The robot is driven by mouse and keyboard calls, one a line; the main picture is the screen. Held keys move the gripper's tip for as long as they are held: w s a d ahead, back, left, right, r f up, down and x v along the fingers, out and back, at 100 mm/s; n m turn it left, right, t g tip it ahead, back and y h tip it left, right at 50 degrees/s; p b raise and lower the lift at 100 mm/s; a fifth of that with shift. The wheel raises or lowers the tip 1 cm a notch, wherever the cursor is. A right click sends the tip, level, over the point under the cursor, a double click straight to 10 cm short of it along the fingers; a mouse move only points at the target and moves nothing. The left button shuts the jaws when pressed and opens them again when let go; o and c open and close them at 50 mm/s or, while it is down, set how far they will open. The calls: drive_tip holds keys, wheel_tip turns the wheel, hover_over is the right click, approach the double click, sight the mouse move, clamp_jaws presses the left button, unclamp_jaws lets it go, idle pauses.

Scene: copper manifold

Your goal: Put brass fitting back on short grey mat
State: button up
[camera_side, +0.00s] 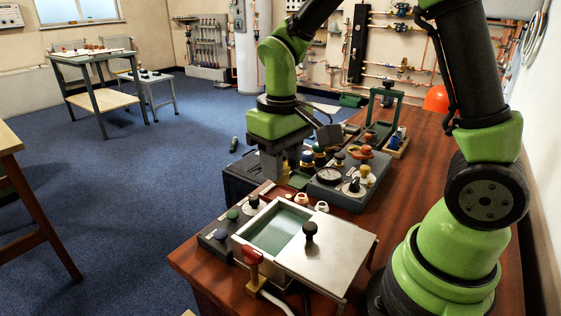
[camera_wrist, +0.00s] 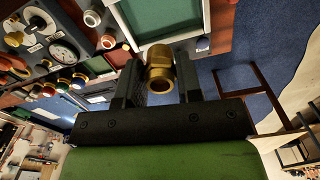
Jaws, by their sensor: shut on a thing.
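The brass fitting (camera_wrist: 160,68) is a short golden hex-bodied piece with an open round end facing the wrist camera. My gripper (camera_wrist: 158,80) is shut on it, one dark finger on each side. In the side view my gripper (camera_side: 274,165) hangs low over the bench's left edge, beyond the green-lined box. I cannot pick out the short grey mat with certainty in either view.
A metal box (camera_side: 243,248) with a green floor stands at the bench front, its lid (camera_side: 335,262) slid aside to the right. A red-handled valve (camera_side: 252,258) stands in front. A grey gauge panel (camera_side: 355,199) and several knobs crowd the area right of my gripper.

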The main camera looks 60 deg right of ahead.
drive_tip(key=s+d+f+m, duration=0.1)
drive_tip(key=s+d+f, duration=0.1)
drive_tip(key=d+f, duration=0.1)
drive_tip(key=s+d+f+m, duration=0.2)
drive_tip(key=s+d+f, duration=0.1)
drive_tip(key=d, duration=0.3)
drive_tip(key=s+d+f+m, duration=0.1)
drive_tip(key=s+d+f, duration=0.1)
drive_tip(key=d+f, duration=0.2)
drive_tip(key=shift+s+d+f, duration=0.2)
drive_tip(key=shift+s+f, duration=0.15)
drive_tip(key=shift+f, duration=2)
drive_tip(key=shift+f, duration=1.3)
drive_tip(key=o, duration=1.5)
drive_tip(key=shift+r, duration=0.1)
wheel_tip(320, 180, up, 8)
